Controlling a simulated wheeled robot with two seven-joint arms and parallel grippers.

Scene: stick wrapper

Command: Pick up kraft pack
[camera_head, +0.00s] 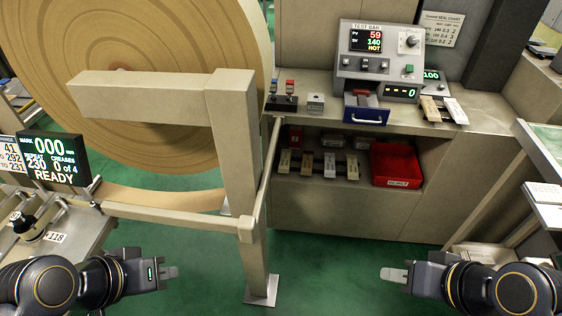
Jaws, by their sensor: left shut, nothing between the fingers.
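Two small flat packs lie side by side at the right of the counter by the test bar machine, a tan kraft-coloured pack (430,108) and a paler pack (455,111). Several similar small packs (307,163) stand in a row on the shelf below. I cannot tell for sure which one is the kraft pack. My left gripper (172,272) is shut and empty, low at the left over the green floor. My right gripper (387,274) is low at the right, far below the counter; its fingers overlap, so their opening is unclear. Neither gripper touches a pack.
A large brown paper roll (150,120) and a beige frame with a post (235,150) stand at the left. The test bar machine (378,58) with a blue drawer (365,116) stands on the counter. A red bin (397,163) is below. The floor between my grippers is mostly clear.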

